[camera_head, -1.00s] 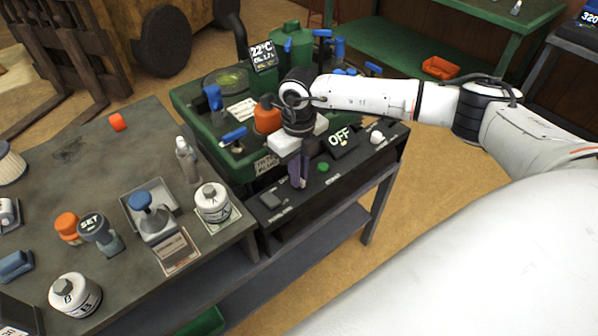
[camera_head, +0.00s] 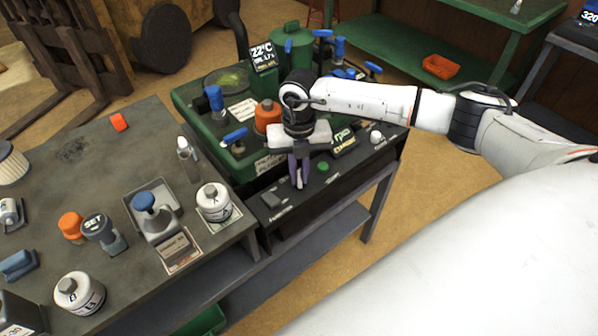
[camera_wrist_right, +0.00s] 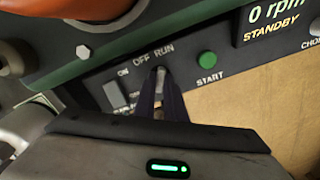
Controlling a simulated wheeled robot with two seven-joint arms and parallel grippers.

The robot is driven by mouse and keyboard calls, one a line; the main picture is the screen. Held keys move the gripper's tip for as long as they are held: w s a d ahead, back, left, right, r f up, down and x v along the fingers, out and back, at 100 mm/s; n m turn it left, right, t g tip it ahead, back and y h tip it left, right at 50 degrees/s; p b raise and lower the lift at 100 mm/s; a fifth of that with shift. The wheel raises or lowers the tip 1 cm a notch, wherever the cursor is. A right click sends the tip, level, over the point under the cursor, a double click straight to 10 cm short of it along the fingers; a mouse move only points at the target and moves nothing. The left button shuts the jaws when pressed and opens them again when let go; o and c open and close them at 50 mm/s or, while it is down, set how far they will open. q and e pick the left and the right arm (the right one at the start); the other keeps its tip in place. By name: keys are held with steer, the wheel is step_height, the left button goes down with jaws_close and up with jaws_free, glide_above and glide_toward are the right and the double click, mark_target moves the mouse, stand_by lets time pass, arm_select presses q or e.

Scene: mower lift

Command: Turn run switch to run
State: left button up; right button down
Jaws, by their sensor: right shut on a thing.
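The run switch (camera_wrist_right: 161,74) is a small grey lever on the black front panel (camera_wrist_right: 128,66), just below the "OFF" and "RUN" labels. In the right wrist view its tip stands below RUN. My right gripper (camera_head: 299,184) reaches down to the panel with its dark purple fingers shut on the switch. The fingers also show in the right wrist view (camera_wrist_right: 160,98) and hide the switch's lower part. The panel display (camera_wrist_right: 277,18) reads "0 rpm STANDBY". My left gripper is not in view.
A green START button (camera_wrist_right: 207,59) sits just right of the switch. A grey rocker switch (camera_wrist_right: 116,95) is at its left. The green machine (camera_head: 190,95) with blue handles stands behind the panel. A workbench (camera_head: 70,150) with bottles and tools is at the left.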

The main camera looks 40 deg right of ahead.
mark_target(299, 178)
stand_by(0.3)
steer(key=c, duration=1.8)
jaws_free()
steer(key=shift+r, duration=0.1)
step_height(299, 178, up, 10)
steer(key=shift+r+b, duration=0.1)
steer(key=shift+b, duration=0.3)
